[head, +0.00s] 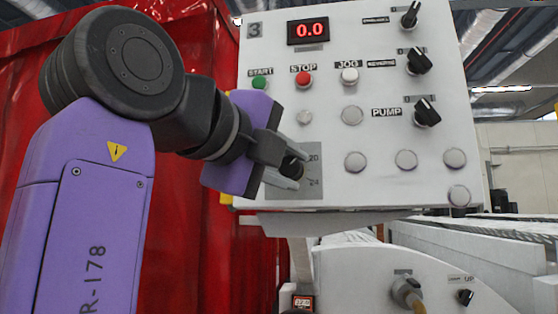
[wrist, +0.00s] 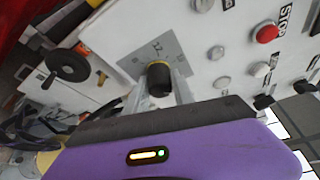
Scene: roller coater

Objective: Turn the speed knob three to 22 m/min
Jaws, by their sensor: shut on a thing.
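The speed knob (head: 293,166) is a dark round knob on a grey scale plate (head: 316,184) at the lower left of the white panel marked 3. In the wrist view the knob (wrist: 159,80) sits between my fingers. My gripper (head: 286,170) is shut on it from the left. I cannot tell which value the knob points to. The red display (head: 309,30) reads 0.0.
A green START button (head: 259,83), red STOP button (head: 303,80) and white JOG button (head: 349,76) sit above. Black switches such as the PUMP switch (head: 427,112) line the right. In the wrist view a black handwheel (wrist: 68,66) stands left of the plate.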

